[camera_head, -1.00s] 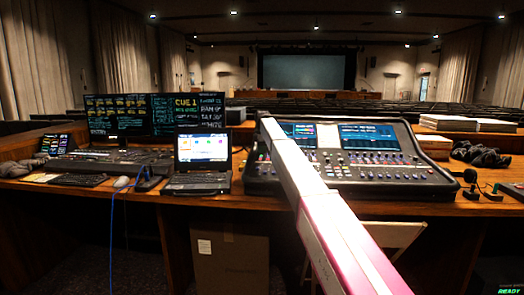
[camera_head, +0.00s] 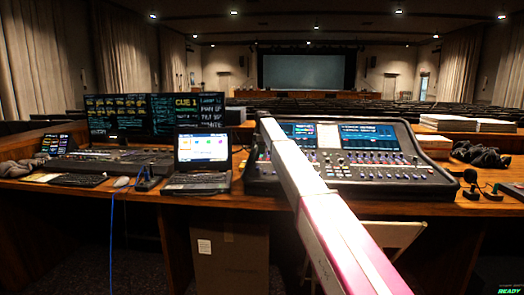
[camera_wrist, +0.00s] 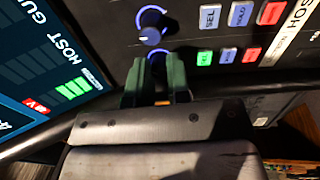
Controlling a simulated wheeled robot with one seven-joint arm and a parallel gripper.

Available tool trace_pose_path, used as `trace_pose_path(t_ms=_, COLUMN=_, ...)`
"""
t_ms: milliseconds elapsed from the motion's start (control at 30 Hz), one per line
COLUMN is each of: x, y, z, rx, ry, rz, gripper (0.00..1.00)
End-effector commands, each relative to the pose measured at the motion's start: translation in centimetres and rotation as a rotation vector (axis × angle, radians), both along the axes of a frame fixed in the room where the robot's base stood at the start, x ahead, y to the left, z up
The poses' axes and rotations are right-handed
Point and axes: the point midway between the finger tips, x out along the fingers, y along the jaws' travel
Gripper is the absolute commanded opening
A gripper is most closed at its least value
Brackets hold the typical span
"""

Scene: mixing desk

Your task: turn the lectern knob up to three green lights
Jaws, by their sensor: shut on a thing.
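In the wrist view my gripper (camera_wrist: 155,80) has its two dark green fingers closed around a knob on the mixing desk panel. In the head view my arm hides the gripper over the mixing desk (camera_head: 400,185).
Lit blue, red and green buttons (camera_wrist: 228,55) lie right of the fingers. In the head view a laptop (camera_head: 201,150) and monitors (camera_head: 150,115) stand left of the desk. Paper stacks (camera_head: 465,123) and a small microphone (camera_head: 470,180) are at right.

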Motion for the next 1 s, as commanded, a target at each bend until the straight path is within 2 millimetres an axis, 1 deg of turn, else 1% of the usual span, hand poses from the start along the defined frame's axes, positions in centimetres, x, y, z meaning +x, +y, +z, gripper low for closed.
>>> trace_pose_path(t_ms=233, x=0.01, y=0.03, z=0.03, rx=0.018, ry=-0.001, rz=-0.165, gripper=0.00)
trace_pose_path(t_ms=500, x=0.02, y=0.02, z=0.03, rx=0.030, ry=-0.002, rz=-0.281, gripper=0.00)
trace_pose_path(t_ms=700, x=0.02, y=0.02, z=0.03, rx=0.032, ry=-0.002, rz=-0.313, gripper=0.00)
trace_pose_path(t_ms=1000, x=0.02, y=0.03, z=0.04, rx=0.033, ry=-0.002, rz=-0.315, gripper=0.00)
